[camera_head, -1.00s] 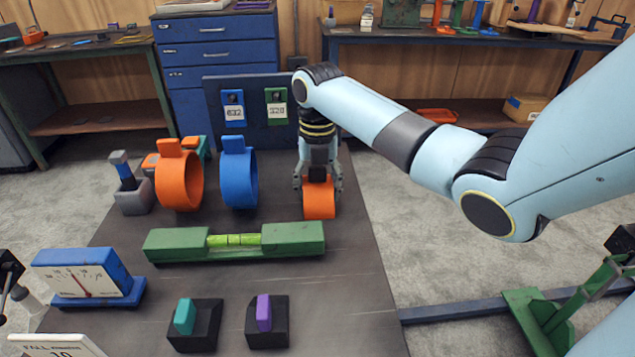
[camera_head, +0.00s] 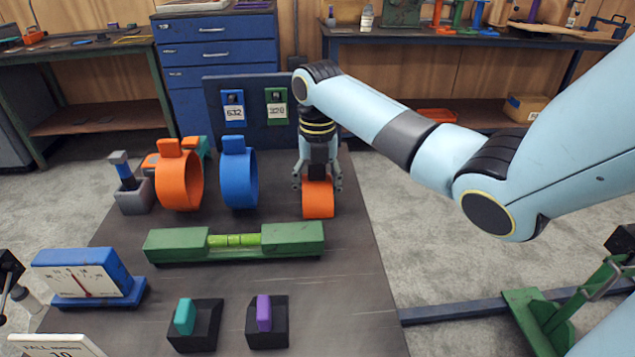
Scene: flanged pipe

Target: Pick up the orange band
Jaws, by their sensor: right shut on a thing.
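A short, wide orange band (camera_head: 318,200) is at the right part of the dark table top, right of the blue ring. My right gripper (camera_head: 317,181) points down over it and is shut on its upper part. The fingers lie on either side of the band. Its lower edge is at or close to the table; I cannot tell if there is a gap. A larger orange ring (camera_head: 163,186) with a tab on top stands upright further left, beside a similar blue ring (camera_head: 225,185). My left gripper is not clearly seen.
A green level (camera_head: 165,243) lies in front of the rings. A blue dial gauge (camera_head: 120,272) is at the left. Black blocks with a teal piece (camera_head: 184,316) and a purple piece (camera_head: 264,312) are in front. A dark panel (camera_head: 257,137) with tags stands behind.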

